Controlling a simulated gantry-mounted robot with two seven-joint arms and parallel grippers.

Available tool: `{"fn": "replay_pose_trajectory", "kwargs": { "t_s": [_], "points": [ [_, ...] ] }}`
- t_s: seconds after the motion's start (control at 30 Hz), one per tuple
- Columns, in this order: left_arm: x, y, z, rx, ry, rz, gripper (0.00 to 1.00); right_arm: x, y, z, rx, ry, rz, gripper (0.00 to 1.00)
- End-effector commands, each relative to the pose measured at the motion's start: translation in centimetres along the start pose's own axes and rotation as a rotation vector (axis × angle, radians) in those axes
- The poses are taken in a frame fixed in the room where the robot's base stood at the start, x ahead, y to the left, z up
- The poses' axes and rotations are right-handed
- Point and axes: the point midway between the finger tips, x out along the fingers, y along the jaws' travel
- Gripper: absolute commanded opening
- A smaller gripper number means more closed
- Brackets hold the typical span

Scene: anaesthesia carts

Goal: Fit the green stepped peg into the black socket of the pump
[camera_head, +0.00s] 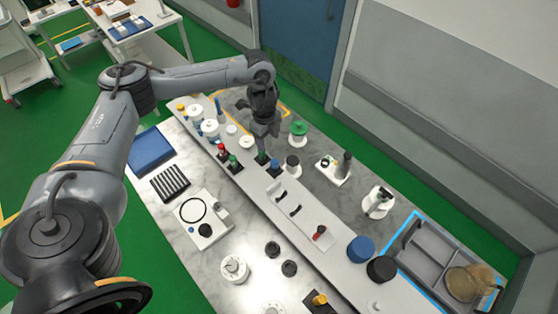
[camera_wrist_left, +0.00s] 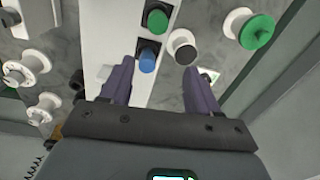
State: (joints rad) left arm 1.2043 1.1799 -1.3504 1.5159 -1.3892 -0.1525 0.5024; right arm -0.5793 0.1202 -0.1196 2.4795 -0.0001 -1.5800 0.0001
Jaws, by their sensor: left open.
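My left gripper (camera_head: 267,132) points down over the raised strip in the middle of the bench. Its two fingers (camera_wrist_left: 158,82) are apart with nothing held between them. Just beyond them, in the wrist view, a green round peg (camera_wrist_left: 157,20) and a blue one (camera_wrist_left: 147,61) stand in black blocks on the white strip. A green-topped white spool (camera_wrist_left: 255,32) stands to their right; it also shows in the head view (camera_head: 299,130). A white cylinder with a dark top (camera_wrist_left: 184,42) stands closer. I cannot tell which piece is the pump or its black socket.
A red-topped piece (camera_head: 222,150) stands left of the gripper. A white base with a dark post (camera_head: 336,167) stands to the right. A grey divided tray (camera_head: 425,246) and dark blue round lid (camera_head: 360,249) are at the lower right. A wall borders the right side.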

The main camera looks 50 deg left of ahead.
Motion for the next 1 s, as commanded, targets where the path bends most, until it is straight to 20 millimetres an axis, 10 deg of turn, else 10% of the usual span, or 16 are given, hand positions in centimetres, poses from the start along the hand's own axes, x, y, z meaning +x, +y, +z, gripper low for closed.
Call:
{"fn": "replay_pose_trajectory", "kwargs": {
  "t_s": [0.2,1.0],
  "points": [
    [-0.5,1.1,4.0,-0.103,-0.01,0.055,0.61,1.3,-0.1,0.4,0.0,0.001,-0.001,0.43],
    [6.4,1.6,4.7,-0.109,-0.01,0.06,0.61,5.4,-0.2,1.8,0.0,-0.002,-0.001,0.43]
  ]
}}
